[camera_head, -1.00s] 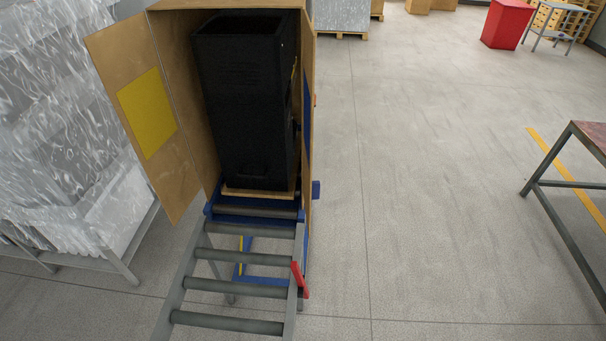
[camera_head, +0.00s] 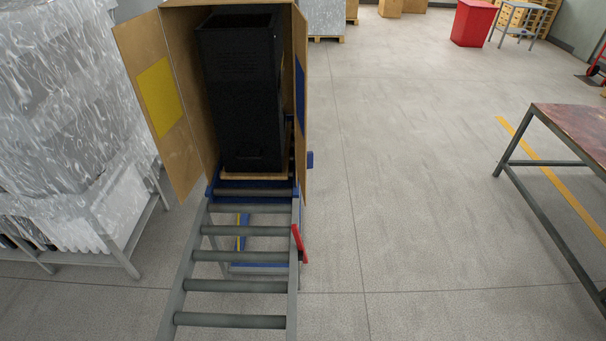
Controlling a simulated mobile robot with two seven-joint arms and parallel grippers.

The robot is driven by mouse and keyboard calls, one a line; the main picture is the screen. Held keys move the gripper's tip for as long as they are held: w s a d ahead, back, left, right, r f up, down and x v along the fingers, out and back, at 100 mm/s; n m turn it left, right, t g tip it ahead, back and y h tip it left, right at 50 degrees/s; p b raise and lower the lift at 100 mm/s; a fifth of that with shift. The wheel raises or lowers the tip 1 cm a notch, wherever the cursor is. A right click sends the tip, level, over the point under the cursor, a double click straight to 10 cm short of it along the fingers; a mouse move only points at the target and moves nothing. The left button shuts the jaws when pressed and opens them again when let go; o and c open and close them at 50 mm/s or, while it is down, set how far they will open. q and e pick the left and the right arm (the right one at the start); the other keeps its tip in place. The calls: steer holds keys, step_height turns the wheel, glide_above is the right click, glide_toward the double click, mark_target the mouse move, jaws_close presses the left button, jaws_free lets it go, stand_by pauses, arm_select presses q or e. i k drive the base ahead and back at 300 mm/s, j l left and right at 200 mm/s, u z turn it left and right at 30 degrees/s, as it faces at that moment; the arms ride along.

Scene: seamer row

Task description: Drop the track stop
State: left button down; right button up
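A red lever (camera_head: 299,243), which looks like the track stop, sits on the right rail of the grey roller track (camera_head: 239,257). It is tilted, with its upper end leaning left and its lower end to the right. The track leads to an open tan cabinet (camera_head: 181,107). A tall black bin (camera_head: 243,95) stands inside on a thin wooden base (camera_head: 253,174), at the blue far end of the track. Neither of my grippers is in view.
Wrapped goods on a grey rack (camera_head: 126,235) stand close on the left. A table with a reddish top (camera_head: 574,131) is at the right. A red container (camera_head: 472,23) stands far back. The floor between track and table is clear.

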mark_target(294, 227)
steer(key=i, duration=0.5)
steer(key=k+l+u, duration=0.3)
steer(key=l, duration=0.15)
steer(key=k+l+u, duration=0.25)
steer(key=l, duration=0.2)
steer(key=u, duration=0.85)
steer(key=i+l+u, duration=0.1)
steer(key=l, duration=0.45)
steer(key=i+l, duration=0.15)
steer(key=l, duration=0.45)
steer(key=i+l+u, duration=0.15)
steer(key=l, duration=0.95)
steer(key=i+u, duration=0.05)
